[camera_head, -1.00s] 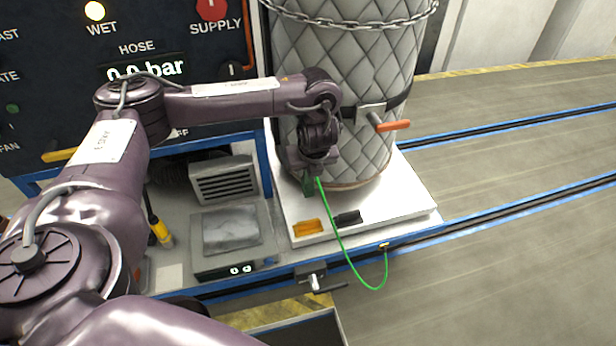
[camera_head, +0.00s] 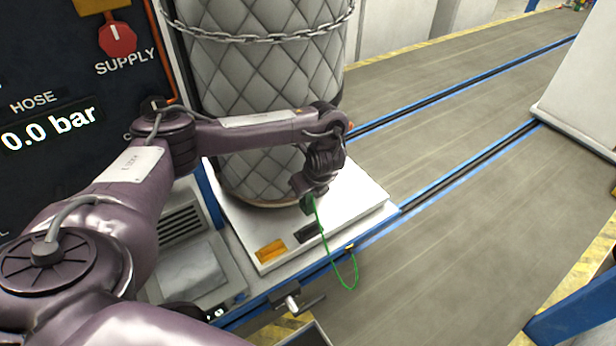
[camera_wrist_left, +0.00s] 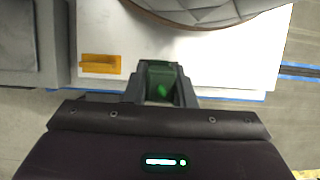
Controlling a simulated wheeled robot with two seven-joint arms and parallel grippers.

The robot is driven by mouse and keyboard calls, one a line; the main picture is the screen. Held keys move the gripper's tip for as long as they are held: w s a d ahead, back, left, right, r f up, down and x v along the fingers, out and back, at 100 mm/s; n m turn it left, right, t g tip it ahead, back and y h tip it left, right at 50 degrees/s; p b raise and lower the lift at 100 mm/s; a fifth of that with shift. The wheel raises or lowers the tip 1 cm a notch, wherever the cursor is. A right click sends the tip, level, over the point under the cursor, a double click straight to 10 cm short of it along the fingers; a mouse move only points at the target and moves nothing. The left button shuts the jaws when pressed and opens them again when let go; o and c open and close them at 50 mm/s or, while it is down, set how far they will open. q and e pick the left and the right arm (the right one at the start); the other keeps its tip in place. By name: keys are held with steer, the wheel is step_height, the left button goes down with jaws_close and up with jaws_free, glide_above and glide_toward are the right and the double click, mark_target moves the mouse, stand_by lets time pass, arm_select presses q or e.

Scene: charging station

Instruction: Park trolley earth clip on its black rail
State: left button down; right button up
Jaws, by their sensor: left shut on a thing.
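My left gripper (camera_head: 309,201) is shut on the green earth clip (camera_head: 308,205), held above the white platform near the foot of the quilted cylinder. The clip also shows between the fingers in the left wrist view (camera_wrist_left: 158,84). A thin green cable (camera_head: 325,240) hangs from the clip in a loop and runs to the front edge of the platform. A short black rail (camera_head: 308,233) lies on the white platform just below the clip in the head view. It is hidden in the wrist view. Whether the clip touches it, I cannot tell. My right gripper is out of view.
An orange block (camera_head: 271,250) lies left of the black rail. The grey quilted cylinder (camera_head: 262,80) with a chain stands close behind my gripper. A small grey box (camera_head: 190,270) is at the left.

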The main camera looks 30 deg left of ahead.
mark_target(311, 203)
arm_select(q)
steer(key=shift+d+f, duration=0.1)
steer(key=shift+d, duration=0.5)
steer(key=shift+f, duration=0.1)
steer(key=shift+a+f+b, duration=0.15)
steer(key=shift+f+b, duration=0.3)
step_height(311, 203, down, 2)
steer(key=shift+f+b, duration=0.1)
steer(key=shift+b, duration=0.7)
steer(key=shift+f+b, duration=0.8)
steer(key=shift+f, duration=0.4)
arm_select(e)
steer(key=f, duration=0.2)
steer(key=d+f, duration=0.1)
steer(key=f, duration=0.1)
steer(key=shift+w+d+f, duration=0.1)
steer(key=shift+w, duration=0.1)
